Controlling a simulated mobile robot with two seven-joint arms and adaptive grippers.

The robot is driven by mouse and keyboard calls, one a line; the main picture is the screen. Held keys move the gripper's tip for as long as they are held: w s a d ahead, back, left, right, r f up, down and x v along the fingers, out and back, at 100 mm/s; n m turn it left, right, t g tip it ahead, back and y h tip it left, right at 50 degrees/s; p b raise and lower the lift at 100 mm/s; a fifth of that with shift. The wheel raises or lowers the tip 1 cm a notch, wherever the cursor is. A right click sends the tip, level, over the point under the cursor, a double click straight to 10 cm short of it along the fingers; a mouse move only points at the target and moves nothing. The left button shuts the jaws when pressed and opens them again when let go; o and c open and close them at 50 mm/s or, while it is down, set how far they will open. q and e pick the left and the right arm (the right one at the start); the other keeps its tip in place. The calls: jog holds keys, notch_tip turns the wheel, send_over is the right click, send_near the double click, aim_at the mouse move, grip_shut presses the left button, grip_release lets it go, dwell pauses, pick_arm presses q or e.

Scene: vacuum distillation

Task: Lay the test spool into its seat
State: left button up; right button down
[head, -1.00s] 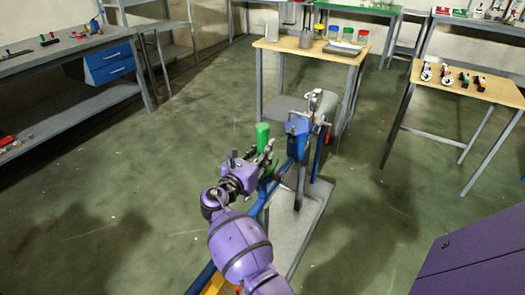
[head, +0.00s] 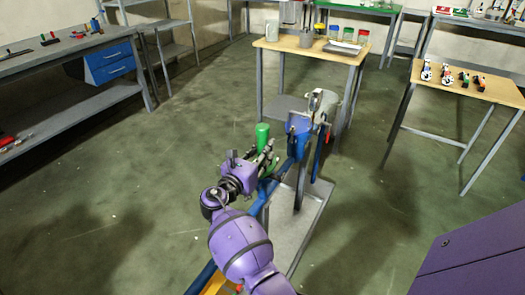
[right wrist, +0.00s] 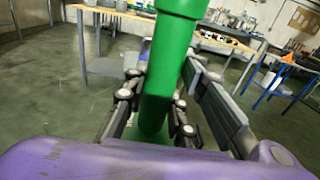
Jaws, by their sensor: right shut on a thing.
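The green test spool (head: 263,135) is a tube with a wider end. My right gripper (head: 262,158) is shut around it, and the spool stands roughly upright, with its lower part partly hidden by the fingers. In the right wrist view the spool (right wrist: 168,75) runs between the two dark finger sets (right wrist: 155,118). A blue pipe rig (head: 300,140) with a grey fitting at its top stands just right of the spool. Which part of it is the seat I cannot tell. I cannot tell whether the spool touches the rig. My left gripper does not show.
The rig stands on a low grey base plate (head: 300,222). A wooden-topped table (head: 300,48) with jars and a tray is behind it. Another small table (head: 455,83) stands at right, a workbench (head: 62,48) at left. A purple panel (head: 475,250) fills the lower right. Floor at left is clear.

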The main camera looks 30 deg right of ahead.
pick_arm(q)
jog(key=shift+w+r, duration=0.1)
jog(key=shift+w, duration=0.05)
pick_arm(e)
jog(key=shift+r, duration=0.25)
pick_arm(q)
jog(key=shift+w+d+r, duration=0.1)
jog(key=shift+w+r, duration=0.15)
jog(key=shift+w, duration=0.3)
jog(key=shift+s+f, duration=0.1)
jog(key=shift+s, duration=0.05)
pick_arm(e)
jog(key=shift+f, duration=0.15)
jog(key=shift+f, duration=0.35)
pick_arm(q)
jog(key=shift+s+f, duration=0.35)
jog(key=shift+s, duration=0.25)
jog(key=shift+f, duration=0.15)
pick_arm(e)
jog(key=shift+f, duration=0.35)
jog(key=c, duration=1.8)
grip_release()
jog(key=shift+b, duration=0.3)
jog(key=shift+c, duration=0.2)
jog(key=o, duration=0.5)
jog(key=shift+c, duration=0.2)
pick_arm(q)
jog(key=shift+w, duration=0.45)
pick_arm(e)
jog(key=shift+f, duration=0.1)
